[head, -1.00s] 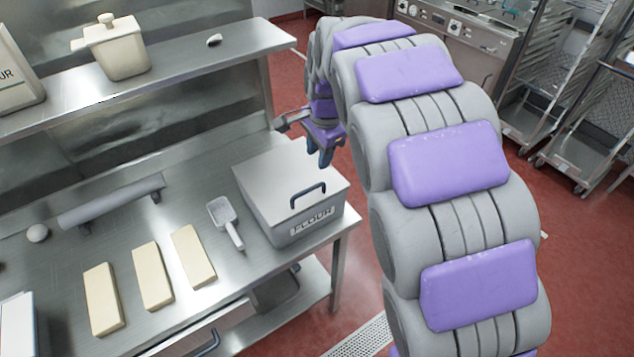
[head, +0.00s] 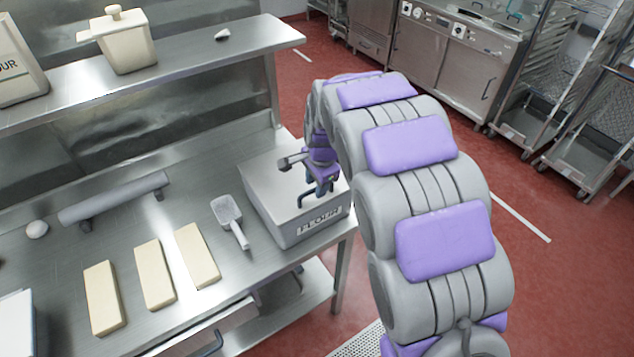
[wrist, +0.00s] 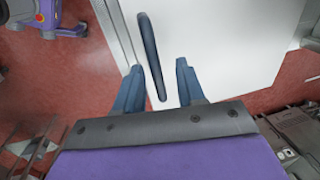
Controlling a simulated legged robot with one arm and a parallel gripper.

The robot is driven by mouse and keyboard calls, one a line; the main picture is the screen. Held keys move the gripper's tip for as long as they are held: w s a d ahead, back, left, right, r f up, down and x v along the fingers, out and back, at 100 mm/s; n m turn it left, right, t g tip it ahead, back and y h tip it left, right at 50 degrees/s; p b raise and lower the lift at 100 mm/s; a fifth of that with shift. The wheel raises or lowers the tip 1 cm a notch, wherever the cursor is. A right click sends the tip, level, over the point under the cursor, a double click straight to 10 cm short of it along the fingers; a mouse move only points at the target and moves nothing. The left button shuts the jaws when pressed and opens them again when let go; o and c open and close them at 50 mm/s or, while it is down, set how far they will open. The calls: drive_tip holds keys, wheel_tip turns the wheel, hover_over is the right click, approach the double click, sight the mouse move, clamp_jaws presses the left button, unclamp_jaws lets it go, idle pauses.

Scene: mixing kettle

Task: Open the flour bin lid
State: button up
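The white lid (wrist: 215,40) fills the middle of that view.
A scoop (head: 229,218) lies just left of the bin. Several pale blocks (head: 154,275) and a rolling pin (head: 112,198) lie further left. A shelf (head: 180,62) with containers runs above the table's back. Red floor is open to the right.

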drive_tip(key=shift+a, duration=0.15)
drive_tip(key=shift+d+r, duration=0.1)
drive_tip(key=shift+d, duration=0.65)
drive_tip(key=c, duration=0.5)
clamp_jaws()
drive_tip(key=shift+a, duration=0.1)
